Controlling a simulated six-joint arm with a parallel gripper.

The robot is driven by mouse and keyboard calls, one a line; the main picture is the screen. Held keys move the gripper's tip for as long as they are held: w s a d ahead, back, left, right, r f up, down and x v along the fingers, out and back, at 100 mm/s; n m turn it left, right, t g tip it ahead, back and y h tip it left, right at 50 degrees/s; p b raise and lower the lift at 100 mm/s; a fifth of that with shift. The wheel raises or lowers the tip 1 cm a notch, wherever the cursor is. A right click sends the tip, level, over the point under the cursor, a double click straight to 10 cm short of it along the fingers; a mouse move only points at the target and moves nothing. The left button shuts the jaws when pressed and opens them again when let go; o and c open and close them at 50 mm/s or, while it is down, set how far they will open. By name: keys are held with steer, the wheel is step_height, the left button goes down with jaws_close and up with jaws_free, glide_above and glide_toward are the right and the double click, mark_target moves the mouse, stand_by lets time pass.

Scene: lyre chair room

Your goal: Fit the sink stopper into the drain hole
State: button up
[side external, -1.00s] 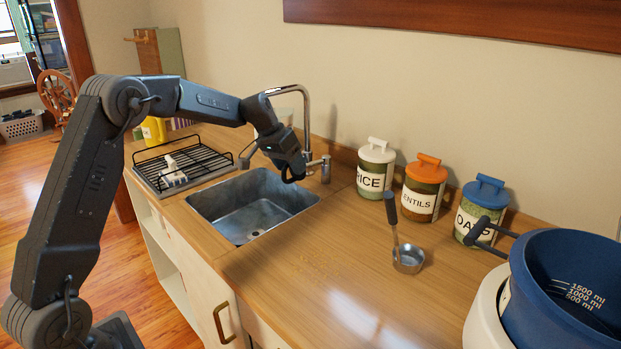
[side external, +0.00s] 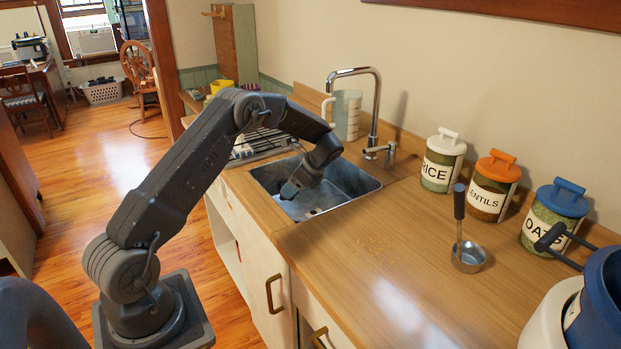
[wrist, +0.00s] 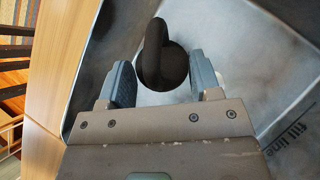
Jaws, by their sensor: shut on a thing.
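The metal sink basin (side external: 352,183) is set into the wooden counter. My gripper (side external: 290,190) is low inside it, toward the front left, pointing down. In the wrist view, the dark sink stopper (wrist: 165,66) with a loop handle sits between the two fingers of my gripper (wrist: 162,82), which is shut on it. A small dark spot (side external: 312,211) on the basin floor, right of the gripper, may be the drain hole. The wrist view does not show the hole, and I cannot tell whether the stopper touches the floor.
A tall faucet (side external: 376,105) and its lever (side external: 385,152) stand behind the basin. A black dish rack (side external: 268,143) lies to its left. A ladle (side external: 467,256), several jars (side external: 441,163) and a blue pot (side external: 600,300) occupy the right.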

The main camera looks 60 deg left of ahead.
mark_target(281, 181)
steer(key=shift+s+a+f+m+t+y, duration=0.1)
steer(key=shift+a+f+m+t+y, duration=0.3)
steer(key=shift+a+m+y, duration=0.6)
steer(key=shift+s+a+f+m+t+y, duration=0.15)
steer(key=shift+a+m+t+y, duration=0.55)
steer(key=shift+a+y, duration=0.6)
steer(key=shift+s+a+f+m+t+y, duration=0.1)
steer(key=shift+a+f+m+t+y, duration=0.25)
steer(key=shift+a+m+y, duration=0.75)
steer(key=shift+d+r, duration=0.1)
steer(key=shift+d, duration=0.15)
steer(key=shift+f, duration=2.9)
steer(key=shift+f, duration=1.5)
steer(key=o, duration=1)
steer(key=shift+r, duration=0.1)
